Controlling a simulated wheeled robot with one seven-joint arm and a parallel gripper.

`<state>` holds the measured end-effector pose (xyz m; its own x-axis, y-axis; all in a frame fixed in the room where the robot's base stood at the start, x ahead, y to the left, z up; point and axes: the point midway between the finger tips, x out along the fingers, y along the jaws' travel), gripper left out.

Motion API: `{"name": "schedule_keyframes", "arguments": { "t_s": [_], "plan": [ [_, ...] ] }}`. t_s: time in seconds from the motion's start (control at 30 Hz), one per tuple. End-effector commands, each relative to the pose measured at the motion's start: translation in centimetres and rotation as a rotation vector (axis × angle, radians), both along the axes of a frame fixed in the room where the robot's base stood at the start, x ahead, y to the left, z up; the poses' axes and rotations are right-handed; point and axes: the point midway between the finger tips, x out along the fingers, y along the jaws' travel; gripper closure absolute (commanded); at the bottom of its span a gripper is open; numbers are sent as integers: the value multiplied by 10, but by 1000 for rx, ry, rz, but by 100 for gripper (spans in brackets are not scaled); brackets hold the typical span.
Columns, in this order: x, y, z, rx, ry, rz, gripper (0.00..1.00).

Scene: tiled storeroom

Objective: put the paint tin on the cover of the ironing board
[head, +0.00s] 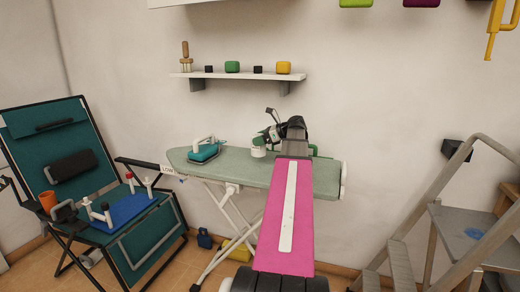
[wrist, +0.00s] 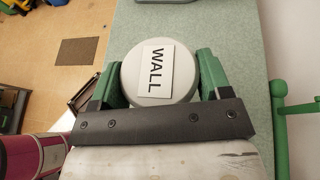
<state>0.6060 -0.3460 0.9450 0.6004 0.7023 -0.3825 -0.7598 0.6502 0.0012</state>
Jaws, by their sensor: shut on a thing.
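The paint tin (wrist: 130,82) is a round pale grey tin with a white label reading WALL on top. My gripper (wrist: 160,75) is shut on it, with a green finger on each side. In the head view the tin (head: 258,152) shows at the far end of my arm, over the middle of the ironing board. The ironing board's pale green cover (head: 232,168) lies beneath it. I cannot tell whether the tin touches the cover. My arm hides part of the board's right half.
A teal iron (head: 204,150) stands on the cover left of the tin. A shelf (head: 235,75) with small items hangs above. A green folding chair (head: 75,175) holds several things at left. A stepladder (head: 400,262) stands at right. A green rod (wrist: 279,130) is right of my gripper.

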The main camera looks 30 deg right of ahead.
Motion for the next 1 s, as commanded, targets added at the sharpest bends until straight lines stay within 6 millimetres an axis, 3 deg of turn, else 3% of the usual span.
{"name": "schedule_keyframes", "arguments": {
  "t_s": [0.23, 0.53, 0.93, 0.97, 1.0],
  "plan": [
    [4, -6, -10, 1, 0, 0, 67],
    [4, -5, -43, 1, 0, 0, 67],
    [4, -6, -48, 1, -1, 0, 67],
    [4, -6, -48, 0, 0, 0, 19],
    [4, -6, -47, 0, 0, 0, 6]
  ]
}}
